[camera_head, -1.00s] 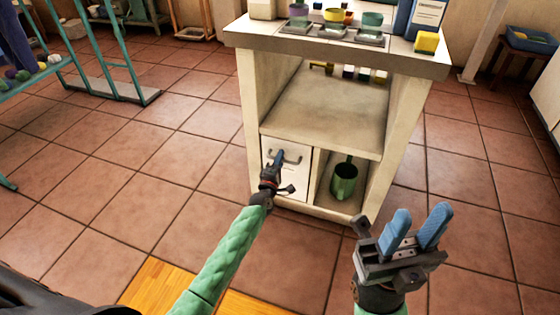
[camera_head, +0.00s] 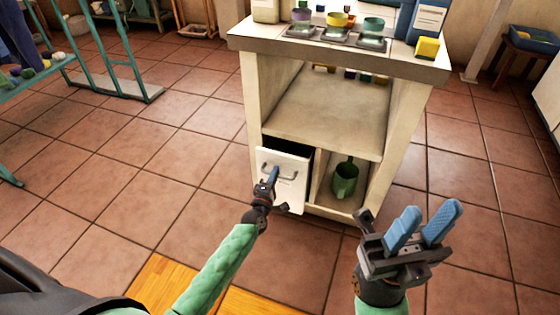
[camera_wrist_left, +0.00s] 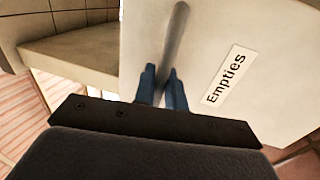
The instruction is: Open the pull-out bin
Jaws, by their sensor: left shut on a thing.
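My left gripper (camera_head: 273,174) is shut on the handle. In the left wrist view, the left gripper's blue fingers (camera_wrist_left: 162,85) close around the grey bar handle (camera_wrist_left: 175,38), beside a label reading "Empties" (camera_wrist_left: 227,76) on the bin front (camera_wrist_left: 205,40). My right gripper (camera_head: 423,226) is open and empty, in front of the cabinet's right side.
The cabinet (camera_head: 330,108) has an open shelf and a lower right niche holding a green watering can (camera_head: 345,180). Cups and a yellow block (camera_head: 427,48) sit on its top. A teal rack (camera_head: 105,75) stands at the left. The tiled floor before the bin is clear.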

